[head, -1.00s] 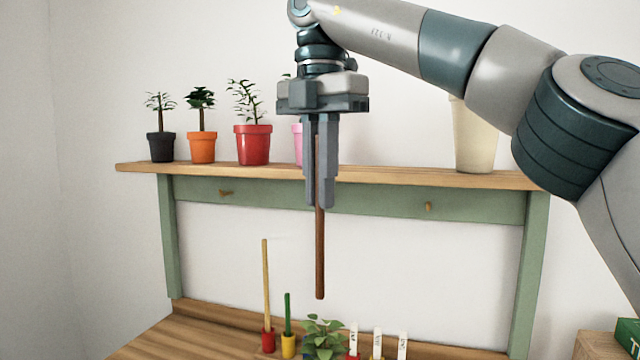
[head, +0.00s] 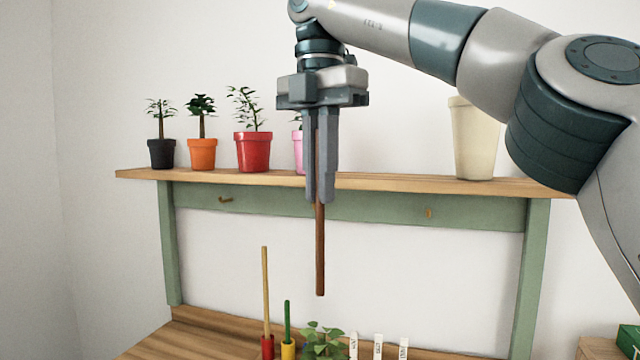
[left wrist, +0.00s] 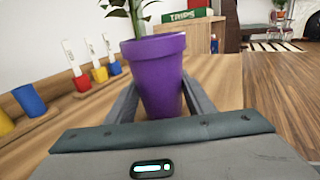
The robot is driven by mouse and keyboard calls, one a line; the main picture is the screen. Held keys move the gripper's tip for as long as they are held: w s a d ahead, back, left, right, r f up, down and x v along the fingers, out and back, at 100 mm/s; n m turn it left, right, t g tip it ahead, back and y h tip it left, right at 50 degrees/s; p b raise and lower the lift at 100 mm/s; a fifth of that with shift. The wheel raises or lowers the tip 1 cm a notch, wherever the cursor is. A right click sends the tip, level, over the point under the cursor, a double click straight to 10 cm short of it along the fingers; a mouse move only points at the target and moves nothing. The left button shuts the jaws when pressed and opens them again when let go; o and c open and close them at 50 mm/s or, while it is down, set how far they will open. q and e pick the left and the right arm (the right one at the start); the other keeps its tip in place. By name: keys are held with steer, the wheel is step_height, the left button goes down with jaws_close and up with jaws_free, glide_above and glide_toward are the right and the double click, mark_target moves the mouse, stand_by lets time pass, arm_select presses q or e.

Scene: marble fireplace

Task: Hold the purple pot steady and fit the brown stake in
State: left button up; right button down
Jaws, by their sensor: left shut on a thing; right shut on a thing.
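The brown stake (head: 320,250) hangs upright from my right gripper (head: 320,198), which is shut on its upper part. Its lower end is free in the air above the bench, in front of the shelf unit. The purple pot (left wrist: 158,75) shows in the left wrist view, upright, with a green plant (left wrist: 135,14) whose top is cut off by the frame. My left gripper (left wrist: 155,100) is shut on the pot, one finger on each side. The pot and left gripper are not in the head view. The inside of the pot is hidden.
A shelf (head: 375,182) behind the stake holds a black pot (head: 161,153), an orange pot (head: 202,154), a red pot (head: 253,152) and a cream pot (head: 474,140). A yellow stake (head: 266,290) and a green stake (head: 287,320) stand low on the bench, beside white labels (head: 378,347).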

stand_by(0.5)
arm_select(q)
steer(key=o, duration=1.3)
steer(key=shift+o, duration=0.2)
steer(key=v, duration=1.2)
